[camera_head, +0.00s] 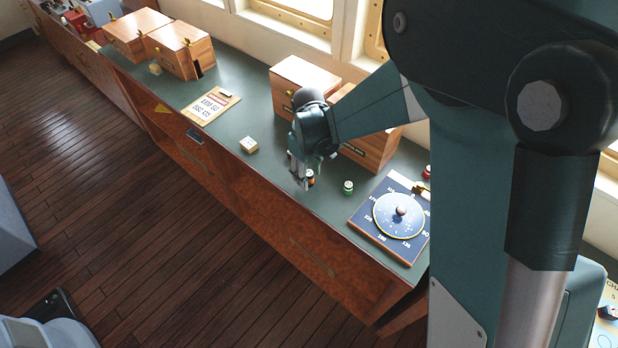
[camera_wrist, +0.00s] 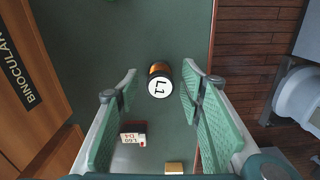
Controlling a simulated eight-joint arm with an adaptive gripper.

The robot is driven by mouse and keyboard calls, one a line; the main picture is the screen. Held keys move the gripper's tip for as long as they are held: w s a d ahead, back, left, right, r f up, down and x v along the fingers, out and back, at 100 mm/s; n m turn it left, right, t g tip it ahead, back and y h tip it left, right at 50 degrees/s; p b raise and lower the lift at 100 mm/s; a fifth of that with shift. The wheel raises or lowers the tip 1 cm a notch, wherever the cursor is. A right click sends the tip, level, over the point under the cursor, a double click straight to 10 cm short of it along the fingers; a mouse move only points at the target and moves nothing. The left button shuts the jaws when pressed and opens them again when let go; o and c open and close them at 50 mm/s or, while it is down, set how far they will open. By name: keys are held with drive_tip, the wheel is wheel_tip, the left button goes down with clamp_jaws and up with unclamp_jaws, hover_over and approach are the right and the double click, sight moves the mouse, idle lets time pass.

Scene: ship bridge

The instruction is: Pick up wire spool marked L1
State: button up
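The wire spool marked L1 (camera_wrist: 160,82) is in the wrist view, with a white labelled end facing the camera and an orange-brown and dark side. It stands on the green counter (camera_wrist: 155,35). In the head view the spool (camera_head: 310,177) is partly hidden by my gripper (camera_head: 300,174), near the counter's front edge. My gripper is open, and in the wrist view its two green fingers lie left and right of the spool with gaps on both sides. Nothing is held.
A green spool (camera_head: 348,187) and a round dial board (camera_head: 376,222) are to the right. Wooden boxes (camera_head: 305,72) stand behind my gripper. A small pale block (camera_head: 249,145) and a clipboard (camera_head: 213,106) lie to the left. The counter's front edge is close.

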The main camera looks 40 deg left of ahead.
drive_tip(key=shift+f, duration=0.6)
drive_tip(key=c, duration=1)
